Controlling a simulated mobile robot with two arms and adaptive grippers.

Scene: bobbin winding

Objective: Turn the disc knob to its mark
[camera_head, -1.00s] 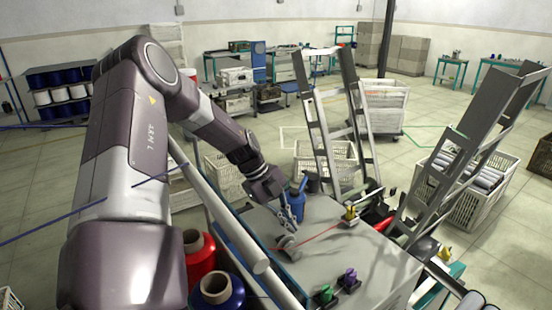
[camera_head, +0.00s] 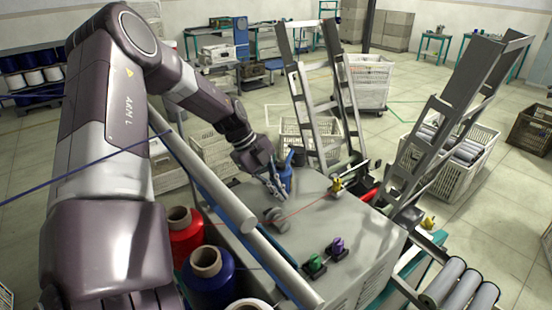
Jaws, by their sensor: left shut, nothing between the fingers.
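The grey disc knob (camera_head: 276,218) sits on the light grey top of the winding machine (camera_head: 318,211), near its left edge. A thin red thread runs from it to a small yellow guide (camera_head: 336,185). My left gripper (camera_head: 279,196) points down just behind the disc knob. Its fingers are shut and hold nothing. I cannot tell whether the fingertips touch the disc. The mark for the knob is too small to make out. A blue bottle-like thing (camera_head: 287,178) stands just behind the gripper. My right gripper is not in view.
Green (camera_head: 315,263) and purple (camera_head: 337,245) knobs stand at the machine's front edge. Red (camera_head: 184,236) and blue (camera_head: 209,274) thread cones stand at left, beside a pale rail (camera_head: 215,195). Upright metal frames (camera_head: 451,130) rise at the back and right.

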